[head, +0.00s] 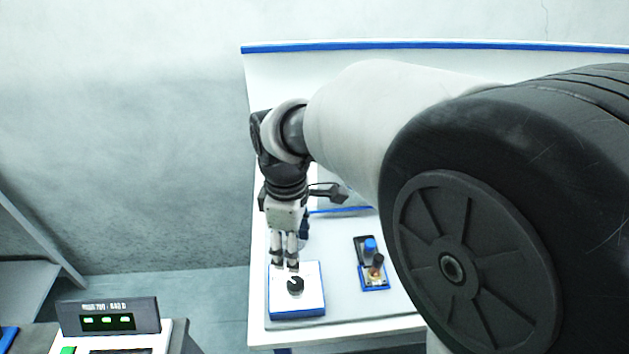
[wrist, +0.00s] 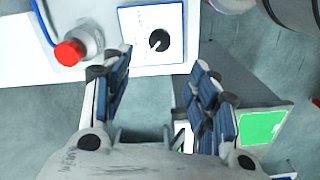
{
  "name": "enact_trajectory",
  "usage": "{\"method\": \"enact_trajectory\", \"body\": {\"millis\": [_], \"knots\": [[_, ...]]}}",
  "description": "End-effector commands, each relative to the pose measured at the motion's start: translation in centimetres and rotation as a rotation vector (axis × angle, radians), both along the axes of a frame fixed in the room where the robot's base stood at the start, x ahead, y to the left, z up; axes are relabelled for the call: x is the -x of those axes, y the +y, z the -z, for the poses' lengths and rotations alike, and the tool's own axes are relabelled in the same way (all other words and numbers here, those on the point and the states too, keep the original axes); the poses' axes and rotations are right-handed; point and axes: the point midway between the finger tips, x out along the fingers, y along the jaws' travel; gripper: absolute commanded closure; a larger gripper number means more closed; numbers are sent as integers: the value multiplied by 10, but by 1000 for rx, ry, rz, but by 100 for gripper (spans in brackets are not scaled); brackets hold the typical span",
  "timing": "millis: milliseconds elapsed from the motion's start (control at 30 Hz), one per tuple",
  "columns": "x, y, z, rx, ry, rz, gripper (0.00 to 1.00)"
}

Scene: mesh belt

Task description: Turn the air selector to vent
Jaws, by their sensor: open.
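The air selector is a round black knob (head: 295,285) with a light mark, on a white panel (head: 311,301) with a blue edge near the table's front left corner. In the wrist view the knob (wrist: 159,40) shows near the top, on its blue-outlined white plate (wrist: 133,22). My gripper (head: 286,266) hangs just behind and above the knob in the head view. In the wrist view its two fingers (wrist: 161,58) are spread wide, with nothing between them. The knob is beyond the fingertips and no contact shows. The selector's labels are too small to read.
A small blue-based unit (head: 374,283) with blue and dark knobs stands right of the panel. A red button (wrist: 69,53) is left of the knob in the wrist view. A console with green displays (head: 108,320) stands at front left. My arm hides the table's right side.

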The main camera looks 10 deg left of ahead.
Motion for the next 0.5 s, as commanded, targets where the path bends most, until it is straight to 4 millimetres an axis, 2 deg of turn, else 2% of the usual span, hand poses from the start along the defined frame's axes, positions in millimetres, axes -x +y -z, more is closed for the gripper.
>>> {"method": "enact_trajectory", "body": {"millis": [33, 100, 500], "knots": [[0, 0, 15, 2, 3, 1, 45], [1, -1, 31, 2, 3, 1, 45], [0, -1, 114, 1, 2, 3, 45]]}}
